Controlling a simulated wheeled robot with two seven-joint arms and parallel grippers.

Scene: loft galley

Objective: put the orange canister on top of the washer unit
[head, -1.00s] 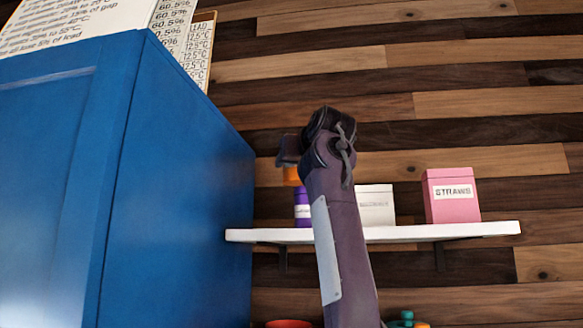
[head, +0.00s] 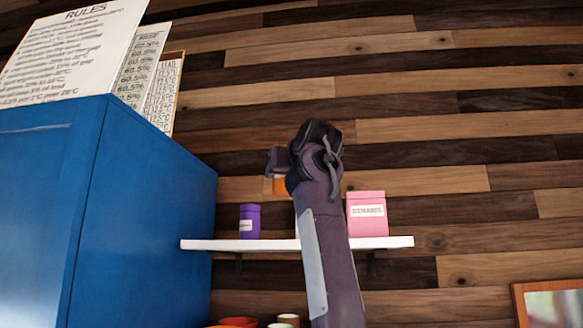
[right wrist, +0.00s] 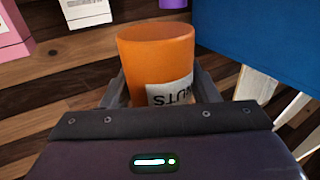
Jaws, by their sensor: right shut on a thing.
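The orange canister (head: 279,186) shows in part in the head view, just below my right gripper (head: 279,162). In the right wrist view the orange canister (right wrist: 157,55) sits between the fingers of my right gripper (right wrist: 158,90), which is shut on it. A white label reading "NUTS" shows on its side, upside down. My left gripper is not in view. I cannot make out anything that is clearly a washer unit.
A white wall shelf (head: 214,244) holds a purple canister (head: 249,222) and a pink canister (head: 367,214); my arm hides most of a white one. A tall blue cabinet (head: 140,200) stands at left, with signs (head: 70,50) above it. Bowls show at the bottom edge.

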